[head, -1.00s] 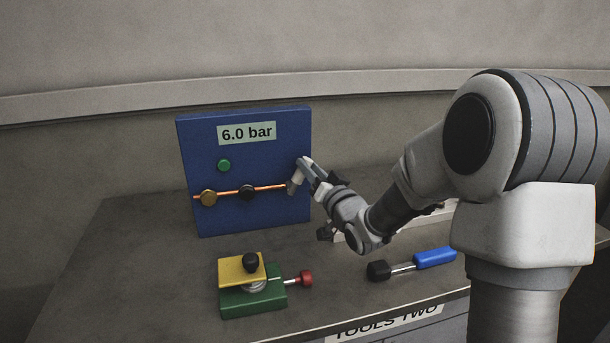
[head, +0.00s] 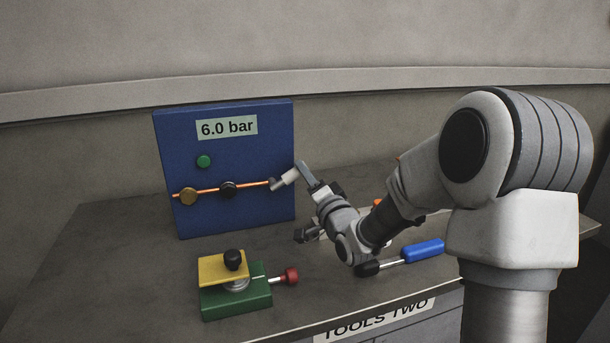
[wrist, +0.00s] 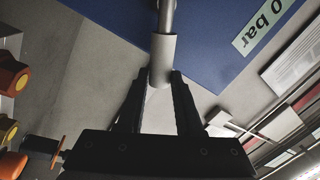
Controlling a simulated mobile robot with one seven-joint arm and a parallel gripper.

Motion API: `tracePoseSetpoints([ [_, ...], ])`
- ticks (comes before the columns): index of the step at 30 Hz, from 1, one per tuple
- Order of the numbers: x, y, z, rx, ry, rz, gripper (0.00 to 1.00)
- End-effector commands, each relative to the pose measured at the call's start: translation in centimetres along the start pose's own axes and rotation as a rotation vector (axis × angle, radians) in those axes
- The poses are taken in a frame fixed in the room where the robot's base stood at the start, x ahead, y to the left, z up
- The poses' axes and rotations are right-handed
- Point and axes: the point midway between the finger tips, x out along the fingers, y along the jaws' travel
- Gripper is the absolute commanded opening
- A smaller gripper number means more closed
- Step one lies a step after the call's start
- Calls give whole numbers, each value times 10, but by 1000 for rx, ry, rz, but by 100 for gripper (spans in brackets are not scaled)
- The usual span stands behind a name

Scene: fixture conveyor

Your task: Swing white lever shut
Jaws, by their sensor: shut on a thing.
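The white lever (head: 288,177) sits at the right end of the copper pipe (head: 250,186) on the blue panel (head: 250,140). It slants up and to the right, its tip about at the panel's right edge. My gripper (head: 301,171) is at that tip, shut on it. In the wrist view the lever's pale cylindrical handle (wrist: 163,53) runs from a grey stem down to between my two dark fingers (wrist: 160,80). Its lower end is between the fingertips. The contact itself is hard to see in the head view.
The panel carries a "6.0 bar" label (head: 227,127), a green button (head: 204,161), a brass knob (head: 189,196) and a black knob (head: 228,189). A green-and-yellow fixture (head: 236,300) with a red knob stands in front. A blue-handled tool (head: 424,250) lies below my arm.

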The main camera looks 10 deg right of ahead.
Motion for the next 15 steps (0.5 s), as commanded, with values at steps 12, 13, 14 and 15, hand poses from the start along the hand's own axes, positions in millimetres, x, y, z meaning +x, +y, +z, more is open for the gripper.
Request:
tracePoseSetpoints([
  [12, -1, 2, 0, 9, 0, 4, 38],
  [13, -1, 2, 0, 9, 0, 4, 43],
  [14, -1, 2, 0, 9, 1, 4, 49],
  [15, -1, 2, 0, 8, 1, 4, 56],
])
